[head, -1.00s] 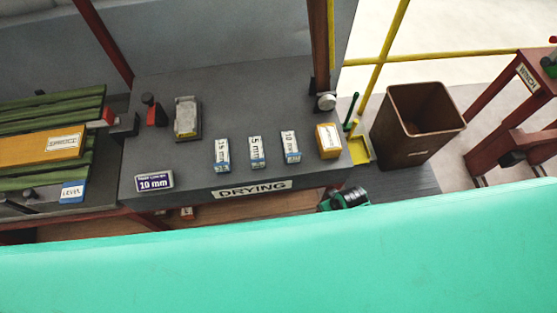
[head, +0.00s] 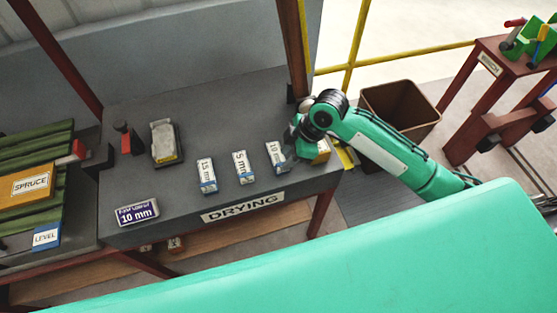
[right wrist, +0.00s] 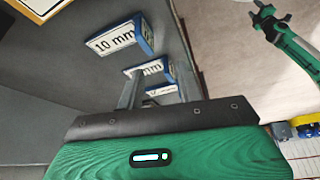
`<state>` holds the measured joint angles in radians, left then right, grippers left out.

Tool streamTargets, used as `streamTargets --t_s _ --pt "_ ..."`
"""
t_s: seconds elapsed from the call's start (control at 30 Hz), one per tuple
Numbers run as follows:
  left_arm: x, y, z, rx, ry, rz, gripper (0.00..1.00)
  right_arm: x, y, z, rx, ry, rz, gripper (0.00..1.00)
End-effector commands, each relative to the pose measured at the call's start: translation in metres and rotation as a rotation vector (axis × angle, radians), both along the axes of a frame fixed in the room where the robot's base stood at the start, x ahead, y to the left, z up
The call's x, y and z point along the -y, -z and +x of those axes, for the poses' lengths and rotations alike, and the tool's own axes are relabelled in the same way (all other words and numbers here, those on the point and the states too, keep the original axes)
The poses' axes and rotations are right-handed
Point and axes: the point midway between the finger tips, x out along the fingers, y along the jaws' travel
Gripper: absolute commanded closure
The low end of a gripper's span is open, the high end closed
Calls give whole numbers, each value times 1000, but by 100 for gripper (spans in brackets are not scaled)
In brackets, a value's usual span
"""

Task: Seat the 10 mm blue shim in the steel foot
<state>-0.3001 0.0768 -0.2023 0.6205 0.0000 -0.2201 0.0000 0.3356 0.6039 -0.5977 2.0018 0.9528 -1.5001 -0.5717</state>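No steel foot can be identified surely. A green jointed arm (right wrist: 285,38) at that view's upper right may be my left arm; its jaws are unclear.
A yellow block (head: 322,152) is just right of my gripper. A purple 10 mm sign (head: 137,213) is front left. A brown bin (head: 420,125) stands beyond the table's right end.

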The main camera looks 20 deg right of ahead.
Motion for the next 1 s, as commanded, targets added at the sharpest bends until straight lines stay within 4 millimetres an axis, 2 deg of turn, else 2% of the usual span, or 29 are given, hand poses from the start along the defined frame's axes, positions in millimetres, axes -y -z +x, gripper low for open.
streamTargets --t_s 0.03,0.2,0.33,0.43,0.57,0.83,1.0 --pt "-1 1 0 0 0 1 51 8 -10 8 7 -45 -16 64" --pt "-3 3 0 1 -1 4 51 24 -37 19 -2 -176 -38 64" --pt "-4 4 0 1 -2 4 51 32 -49 22 -11 -229 -45 64" --pt "-4 3 0 1 -2 4 51 34 -50 22 -15 -245 -46 64" --pt "-4 0 0 1 -2 4 51 27 -37 21 -19 -250 -44 64" --pt "-4 -7 0 1 -2 4 51 8 11 21 -18 -248 -44 64" --pt "-4 -9 0 0 -2 4 51 3 26 21 -15 -247 -45 64"
